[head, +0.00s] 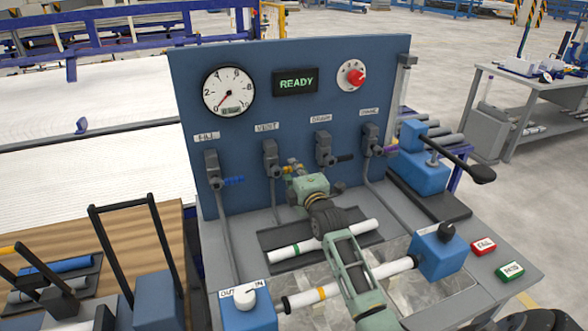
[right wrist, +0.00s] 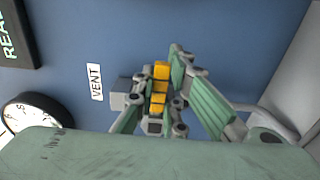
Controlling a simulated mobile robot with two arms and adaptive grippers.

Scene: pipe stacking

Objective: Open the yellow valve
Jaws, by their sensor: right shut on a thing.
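The yellow valve handle (head: 291,169) belongs to the grey valve (head: 270,158) under the VENT label on the blue panel. The handle points right from the valve in the head view. My right gripper (head: 296,171) is at the panel and shut on the yellow handle. In the right wrist view the yellow handle (right wrist: 160,85) lies between the fingers, beside the grey valve body and the VENT label. The fingers cover part of the handle. My left gripper is not in view.
Valves with blue (head: 233,181), black (head: 344,158) and purple (head: 390,149) handles stand on the same panel (head: 240,137). A gauge (head: 229,90), a READY display (head: 296,82) and a red knob (head: 356,76) sit above.

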